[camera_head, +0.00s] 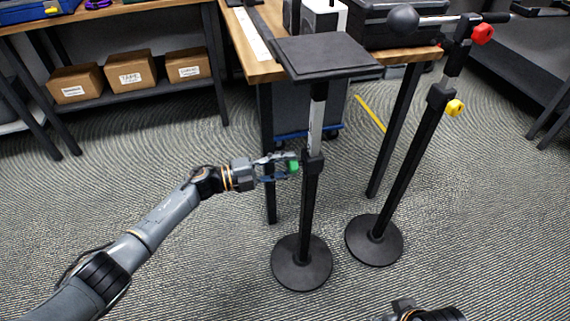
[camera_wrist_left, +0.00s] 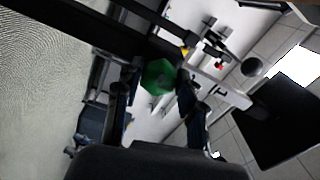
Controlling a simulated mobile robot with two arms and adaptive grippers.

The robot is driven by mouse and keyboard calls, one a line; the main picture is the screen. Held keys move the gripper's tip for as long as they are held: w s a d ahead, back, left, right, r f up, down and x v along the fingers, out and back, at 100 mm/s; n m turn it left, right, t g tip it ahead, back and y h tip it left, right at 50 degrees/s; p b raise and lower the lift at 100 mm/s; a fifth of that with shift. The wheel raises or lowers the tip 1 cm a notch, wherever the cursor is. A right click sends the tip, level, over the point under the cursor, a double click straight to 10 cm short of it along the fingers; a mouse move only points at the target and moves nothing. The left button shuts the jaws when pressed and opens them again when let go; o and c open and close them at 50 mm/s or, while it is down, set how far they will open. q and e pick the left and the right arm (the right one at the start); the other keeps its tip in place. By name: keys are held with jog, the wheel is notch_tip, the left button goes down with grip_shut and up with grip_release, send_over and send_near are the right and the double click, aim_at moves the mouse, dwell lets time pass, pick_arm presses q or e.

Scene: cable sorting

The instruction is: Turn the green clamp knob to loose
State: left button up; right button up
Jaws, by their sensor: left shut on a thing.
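The green clamp knob (camera_head: 293,166) sits on the left side of the black clamp collar (camera_head: 313,163) of a stand. The stand has a square black top plate (camera_head: 325,55), a silver inner tube and a round black base (camera_head: 302,262). My left gripper (camera_head: 284,165) comes in from the left and is shut on the knob. In the left wrist view the green knob (camera_wrist_left: 158,78) lies between the two fingers. Whether the clamp is loose or tight cannot be told. Of my right arm only a dark part shows at the bottom edge; its gripper is not in view.
A second stand (camera_head: 408,165) with yellow and red knobs (camera_head: 454,107) and a grey ball (camera_head: 404,17) stands to the right. A wooden workbench (camera_head: 256,68) is behind. Boxes (camera_head: 131,72) sit on a low shelf at the left. Carpet at the lower left is clear.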

pick_arm(q)
jog(key=o, duration=1.2)
jog(key=shift+c, duration=0.2)
jog(key=v, duration=1.2)
